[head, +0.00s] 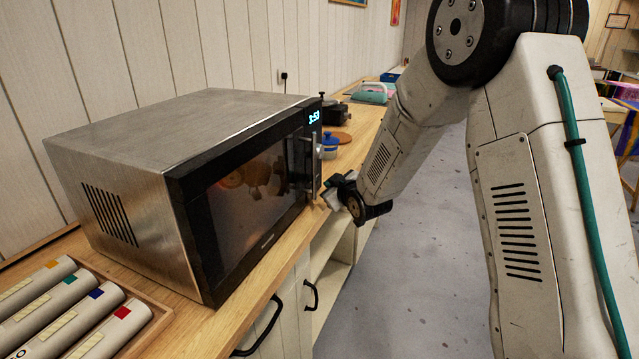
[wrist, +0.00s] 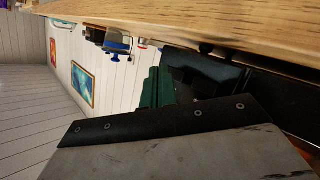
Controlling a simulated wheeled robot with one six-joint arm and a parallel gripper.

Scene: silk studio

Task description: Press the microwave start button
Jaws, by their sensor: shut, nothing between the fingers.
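The microwave (head: 120,130) stands on the wooden counter in the head view, with a steel body and a dark glass door. Its narrow control panel (head: 312,125) is at the right end of the front, with a lit clock display near the top. The start button cannot be made out. My gripper (head: 329,196) is just in front of the lower right of the microwave, close to the panel and the counter edge. It is shut and empty; contact cannot be told. In the wrist view its dark green fingers (wrist: 155,88) lie close together, beside a dark surface.
A vertical door handle (head: 316,165) stands out beside the panel. A tray with several labelled rolls (head: 65,310) lies at front left. Cabinet handles (head: 262,330) stick out below the counter.

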